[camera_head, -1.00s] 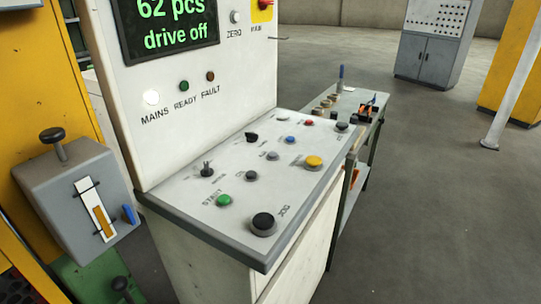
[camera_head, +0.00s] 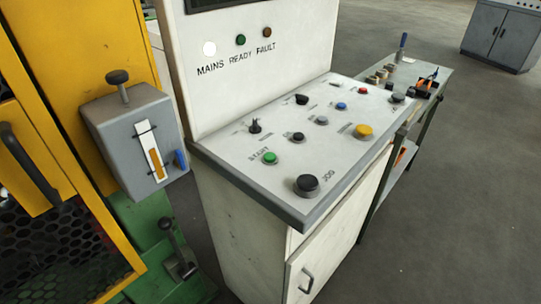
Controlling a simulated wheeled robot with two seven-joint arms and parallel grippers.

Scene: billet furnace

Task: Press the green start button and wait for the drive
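The green start button (camera_head: 270,158) sits near the front left of the sloped control desk (camera_head: 222,152), with the word START printed beside it. A large black JOG button (camera_head: 306,185) is in front of it to the right. The display (camera_head: 215,4) is cut off at the top edge, so its text cannot be read. Below it, the MAINS lamp (camera_head: 209,49) is lit white; the READY lamp (camera_head: 240,40) is dark green and the FAULT lamp (camera_head: 267,32) is dark brownish. Neither of my grippers is in view.
A grey box with a lever and gauge (camera_head: 117,126) hangs left of the desk on a yellow machine (camera_head: 50,45). A side bench (camera_head: 437,75) with small tools adjoins the desk at right. Open floor (camera_head: 460,200) lies to the right. A grey cabinet (camera_head: 505,35) stands behind.

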